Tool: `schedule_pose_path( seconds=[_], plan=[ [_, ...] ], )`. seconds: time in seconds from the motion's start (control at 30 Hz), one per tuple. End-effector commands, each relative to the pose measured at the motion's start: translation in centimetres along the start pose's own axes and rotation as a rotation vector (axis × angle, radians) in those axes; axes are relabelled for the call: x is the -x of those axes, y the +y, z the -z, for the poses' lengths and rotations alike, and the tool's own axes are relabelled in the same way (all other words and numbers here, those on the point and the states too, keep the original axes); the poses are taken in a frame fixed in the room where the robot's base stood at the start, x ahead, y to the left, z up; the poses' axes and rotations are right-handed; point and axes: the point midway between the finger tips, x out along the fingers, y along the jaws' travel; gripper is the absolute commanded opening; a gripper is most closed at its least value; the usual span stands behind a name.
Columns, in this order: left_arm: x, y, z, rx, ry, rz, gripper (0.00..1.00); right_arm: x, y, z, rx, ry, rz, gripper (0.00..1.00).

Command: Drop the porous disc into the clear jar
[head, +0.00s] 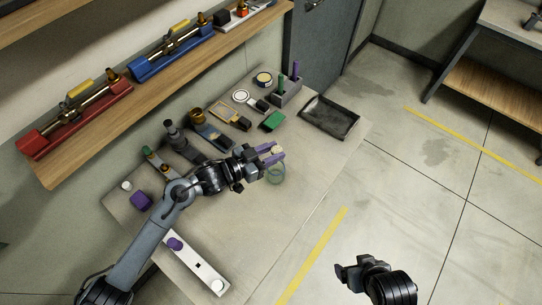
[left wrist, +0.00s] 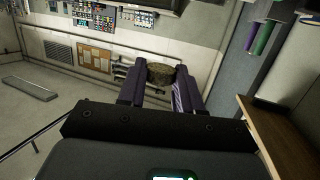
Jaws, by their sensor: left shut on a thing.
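My left gripper (head: 274,154) has purple fingers and is shut on the porous disc. The disc (head: 277,150) shows as a small pale piece between the fingertips. In the left wrist view it is a rough, brownish-grey piece (left wrist: 160,74) between the fingertips. The clear jar (head: 276,175) stands on the table just below the fingers in the head view, partly covered by them. The height of the disc over the jar is hard to tell. My right gripper (head: 351,270) is dark, well away at the lower right, and its opening is unclear.
A wall shelf (head: 155,101) carries red and blue fixtures. The table's front right is clear.

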Motion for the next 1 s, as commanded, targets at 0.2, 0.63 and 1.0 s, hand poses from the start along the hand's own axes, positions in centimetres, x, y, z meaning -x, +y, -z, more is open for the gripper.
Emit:
schedule_pose_path(
  seconds=[0.2,0.63,1.0],
  plan=[
    [0.0,0.0,0.0,0.0,0.001,0.0,0.06,0.1,-0.1,0.2,-0.006,0.005,0.005,0.87],
    [0.0,0.0,-0.2,0.002,-0.001,0.0,0.06,0.5,-0.1,0.2,-0.002,0.001,0.002,0.87],
    [-0.6,0.0,-3.1,0.001,0.001,-0.001,0.06,-1.4,0.1,-0.5,0.006,-0.002,-0.004,0.87]
  ],
)
